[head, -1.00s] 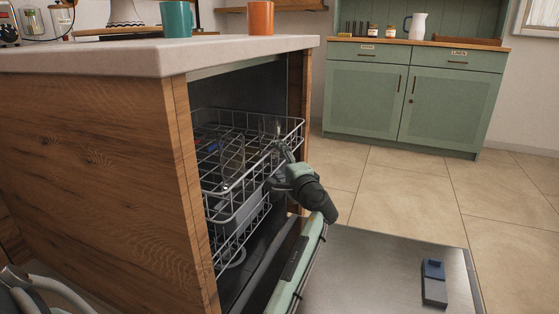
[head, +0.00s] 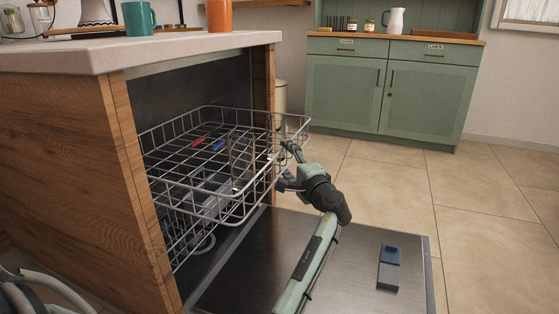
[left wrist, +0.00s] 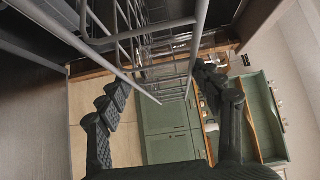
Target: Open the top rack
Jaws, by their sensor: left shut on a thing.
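The top rack (head: 188,158) is a grey wire basket. It stands well out of the open dishwasher under the counter, with its rear part still inside. A red piece and a blue piece show in it. My left gripper (head: 285,157) is at the rack's outer right side, shut on its wire. In the left wrist view, the rack's bars (left wrist: 147,86) run between the dark fingers. The exact point of contact is hard to see. My right gripper is not in view.
The dishwasher door (head: 350,280) lies folded down below the rack, with a blue and grey dispenser (head: 389,268) on it. A teal mug (head: 139,19) and an orange cup (head: 219,16) stand on the counter (head: 180,47). Open tiled floor lies towards the green cabinet (head: 385,95).

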